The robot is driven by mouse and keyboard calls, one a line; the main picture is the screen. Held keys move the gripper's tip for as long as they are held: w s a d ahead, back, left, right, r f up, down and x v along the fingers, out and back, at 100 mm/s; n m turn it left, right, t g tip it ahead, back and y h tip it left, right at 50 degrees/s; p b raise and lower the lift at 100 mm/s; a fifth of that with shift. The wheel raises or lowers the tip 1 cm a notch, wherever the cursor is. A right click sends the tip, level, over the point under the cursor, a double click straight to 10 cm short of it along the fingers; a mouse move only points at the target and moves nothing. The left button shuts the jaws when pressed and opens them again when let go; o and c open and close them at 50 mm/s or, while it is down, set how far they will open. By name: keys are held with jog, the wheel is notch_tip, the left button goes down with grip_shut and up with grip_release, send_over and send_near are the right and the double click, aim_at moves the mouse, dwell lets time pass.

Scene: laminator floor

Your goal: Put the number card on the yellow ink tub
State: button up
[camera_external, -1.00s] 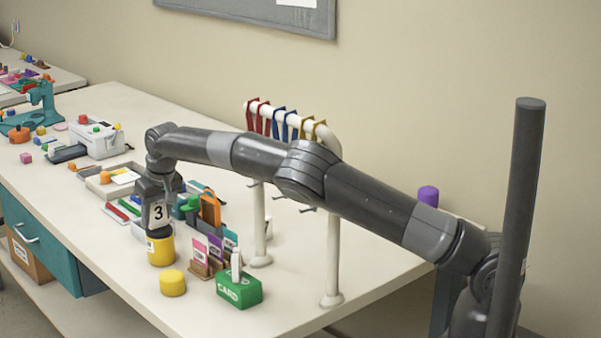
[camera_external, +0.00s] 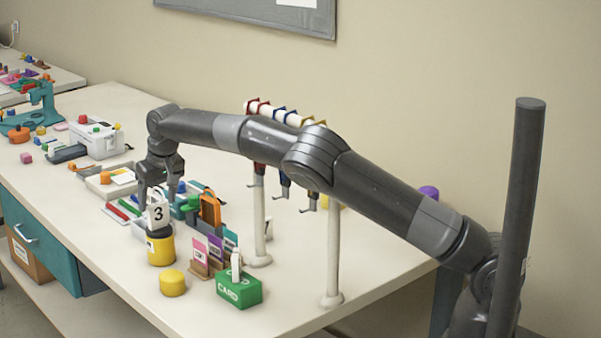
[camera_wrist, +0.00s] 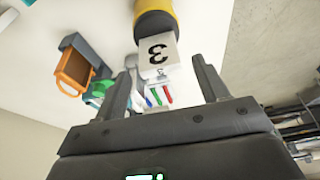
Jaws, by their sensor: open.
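The white number card (camera_external: 158,214), marked with a black 3, stands on top of the yellow ink tub (camera_external: 161,249). The tub's dark upper part shows below the card. In the wrist view the card (camera_wrist: 157,52) sits against the dark end of the tub (camera_wrist: 158,8), just beyond my fingertips and roughly between them. My gripper (camera_external: 157,196) is open above the tub, pointing down, with its fingers at the card's upper part. In the wrist view the fingers (camera_wrist: 164,72) are well apart, and I see no grip on the card. The exact gap between fingers and card is unclear.
A round yellow piece (camera_external: 172,283) lies in front of the tub. A green card box (camera_external: 239,290) and a card holder (camera_external: 203,266) stand to the right. An orange holder (camera_external: 210,209) is close behind. A white rack (camera_external: 334,250) stands under my arm. The front-left tabletop is clear.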

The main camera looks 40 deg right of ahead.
jog(key=v, duration=0.7)
jog(key=shift+r, duration=0.15)
